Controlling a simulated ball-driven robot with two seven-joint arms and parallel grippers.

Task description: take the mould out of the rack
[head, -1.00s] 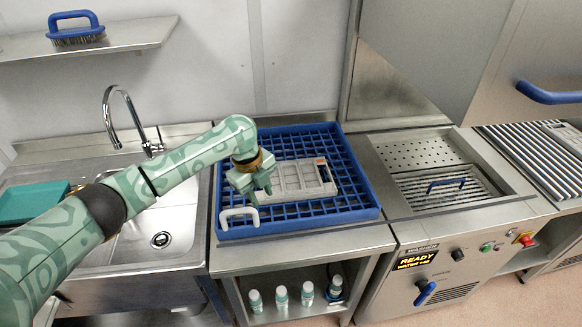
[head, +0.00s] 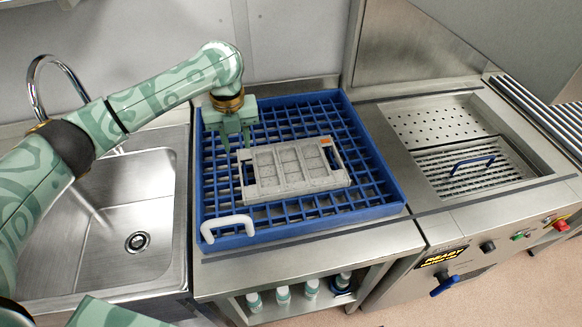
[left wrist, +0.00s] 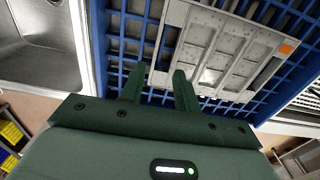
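The mould (head: 292,168) is a light grey rectangular frame with several panels, an end bar on each short side and an orange tag at its far right corner. It lies flat in the blue grid rack (head: 372,150). In the left wrist view the mould (left wrist: 215,50) fills the upper middle. My left gripper (head: 237,146) points down by the mould's far left corner, fingers apart and empty. In the left wrist view its fingers (left wrist: 158,70) appear over the mould's end; contact cannot be judged.
A white handle (head: 228,224) stands at the rack's near left edge. A steel sink (head: 130,200) lies left; a perforated basin with a blue-handled grate (head: 465,168) lies right. Small bottles (head: 283,294) stand on the shelf below. A steel wall rises behind.

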